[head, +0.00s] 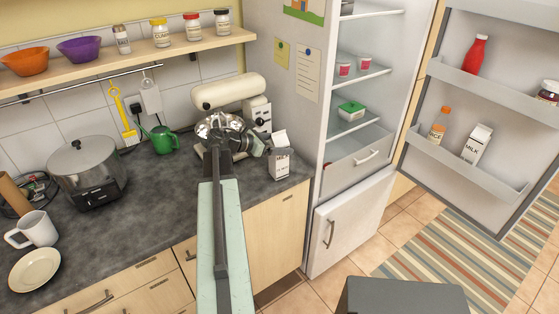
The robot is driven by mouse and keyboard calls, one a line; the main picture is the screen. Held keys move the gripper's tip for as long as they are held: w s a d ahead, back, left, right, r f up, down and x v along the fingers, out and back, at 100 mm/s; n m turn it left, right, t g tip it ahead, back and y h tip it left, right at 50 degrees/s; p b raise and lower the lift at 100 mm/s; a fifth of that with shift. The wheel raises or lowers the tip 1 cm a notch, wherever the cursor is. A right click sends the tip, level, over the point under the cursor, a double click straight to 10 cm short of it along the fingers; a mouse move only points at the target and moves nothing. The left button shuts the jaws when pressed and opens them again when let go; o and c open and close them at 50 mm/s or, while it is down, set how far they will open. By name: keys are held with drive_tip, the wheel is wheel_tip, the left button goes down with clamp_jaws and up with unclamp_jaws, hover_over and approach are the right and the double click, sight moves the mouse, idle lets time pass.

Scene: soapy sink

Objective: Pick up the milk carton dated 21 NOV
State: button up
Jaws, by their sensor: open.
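A white milk carton (281,160) with a gabled top stands upright on the dark counter near its right end, beside the fridge. A second white carton marked MILK (477,145) stands tilted in the picture in the lower shelf of the open fridge door. No date is readable on either one. My gripper (266,146) is at the end of my outstretched arm, just left of the counter carton. It is open; its fingers are small and dark, and I cannot tell whether they touch the carton.
A stand mixer (230,95) with a steel bowl is behind my gripper. A green watering can (163,140) and a large pot (87,170) stand further left. The fridge door (420,130) hangs open at right. The counter left of my arm has clear room.

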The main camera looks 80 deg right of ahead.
clamp_jaws()
drive_tip(key=shift+r, duration=0.2)
